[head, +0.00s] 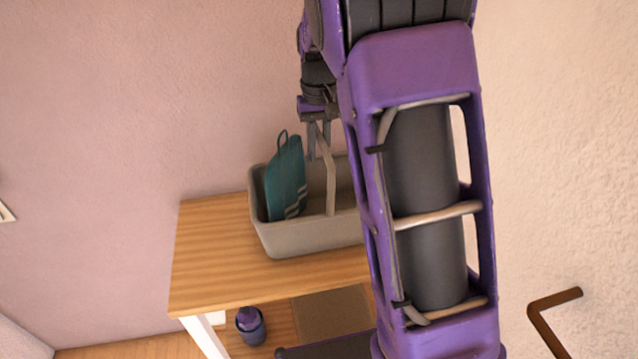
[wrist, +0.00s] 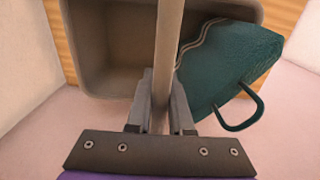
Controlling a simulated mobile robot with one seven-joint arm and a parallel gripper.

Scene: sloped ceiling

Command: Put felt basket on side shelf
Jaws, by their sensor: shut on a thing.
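The felt basket (head: 310,237) is a grey-beige open bin with an upright handle (head: 329,175). In the head view it is over the wooden top of a side table or shelf (head: 215,250); I cannot tell whether it rests on it or hangs just above. A teal item with a loop (head: 287,180) stands in the basket's left part and leans over the rim in the wrist view (wrist: 225,65). My gripper (head: 318,152) is above the basket, its fingers shut on the handle bar, as the wrist view (wrist: 160,105) shows. My arm hides the basket's right end.
Below the wooden top, a dark blue-purple cup-like object (head: 250,325) and a brown flat panel (head: 332,315) show. A pink wall stands behind the table. A brown bent bar (head: 550,305) is at the lower right. The wooden top is bare left of the basket.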

